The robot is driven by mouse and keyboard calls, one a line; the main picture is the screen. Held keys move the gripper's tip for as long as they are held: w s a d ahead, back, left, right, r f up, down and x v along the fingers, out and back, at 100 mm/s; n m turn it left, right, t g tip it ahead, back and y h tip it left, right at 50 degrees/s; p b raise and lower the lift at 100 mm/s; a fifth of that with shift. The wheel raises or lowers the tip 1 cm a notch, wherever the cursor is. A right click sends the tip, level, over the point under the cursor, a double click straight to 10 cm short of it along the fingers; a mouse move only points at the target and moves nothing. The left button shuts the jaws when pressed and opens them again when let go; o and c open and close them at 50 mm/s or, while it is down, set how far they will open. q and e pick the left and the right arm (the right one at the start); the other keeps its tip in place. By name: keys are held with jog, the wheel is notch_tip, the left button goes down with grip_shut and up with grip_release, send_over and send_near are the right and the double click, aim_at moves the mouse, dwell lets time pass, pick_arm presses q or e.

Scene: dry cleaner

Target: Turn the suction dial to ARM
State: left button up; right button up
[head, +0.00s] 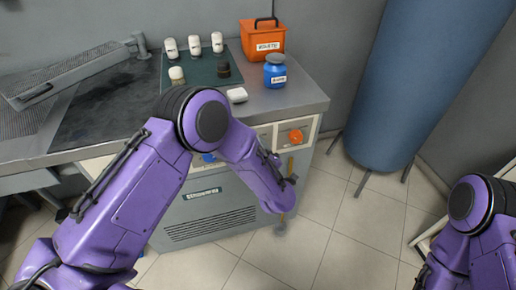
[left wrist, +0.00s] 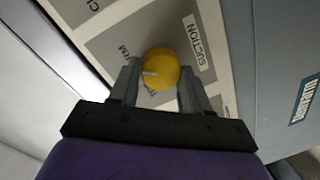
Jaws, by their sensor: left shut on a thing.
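The yellow suction dial (left wrist: 160,66) sits on a light panel beside the SUCTION label (left wrist: 195,42) in the left wrist view. My left gripper (left wrist: 160,84) is shut on the dial, with one finger on each side. A short white mark on the dial points to the left in that view. A partly covered label ending in "RM" (left wrist: 124,50) is up and left of the dial. Another label lies below the dial, mostly hidden between the fingers. In the head view my left arm hides the dial. My right gripper is out of view.
In the head view, an orange knob (head: 296,137) and a blue knob (head: 208,157) are on the same cabinet front. Bottles, an orange box (head: 262,42) and a blue jar (head: 275,75) stand on the counter above. A blue padded form (head: 400,90) stands at the right.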

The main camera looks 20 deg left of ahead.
pick_arm(q)
jog(key=shift+r+m, duration=0.1)
jog(key=shift+m, duration=0.5)
jog(key=shift+w+m, duration=0.1)
jog(key=shift+m, duration=0.2)
jog(key=o, duration=1)
jog(key=shift+o, duration=0.2)
jog(key=v, duration=1)
jog(key=shift+d+b, duration=0.2)
jog(key=shift+b, duration=0.15)
